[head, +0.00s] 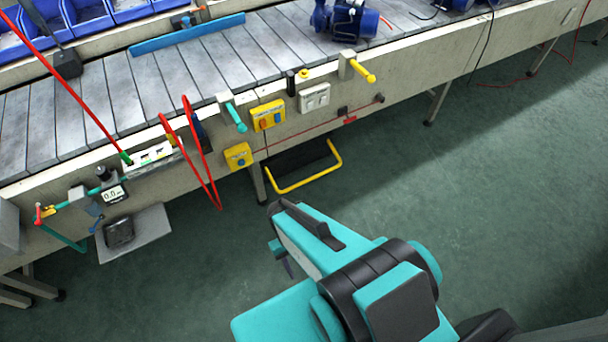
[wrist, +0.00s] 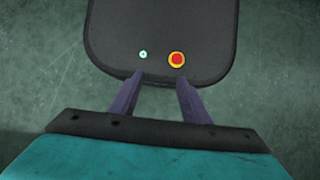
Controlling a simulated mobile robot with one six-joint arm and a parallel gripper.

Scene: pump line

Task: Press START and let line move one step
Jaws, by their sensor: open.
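The line is a conveyor (head: 235,59) of grey slats running across the top of the head view. On its front side is a yellow box (head: 268,115) with a blue and an orange-red button. A smaller yellow box (head: 238,157) with one blue button sits lower left of it. No START label is readable. A blue pump (head: 352,20) stands on the slats. My gripper (head: 284,262) is over the floor in front of the line, well apart from both boxes. In the wrist view my gripper (wrist: 160,82) has its two fingers apart with nothing between them.
A yellow-edged black step (head: 305,168) juts out below the boxes. Red loops (head: 202,165), a teal handle (head: 236,117) and a yellow handle (head: 361,70) stick out from the line's front. A grey shelf (head: 150,233) is at lower left. The green floor (head: 500,190) on the right is clear.

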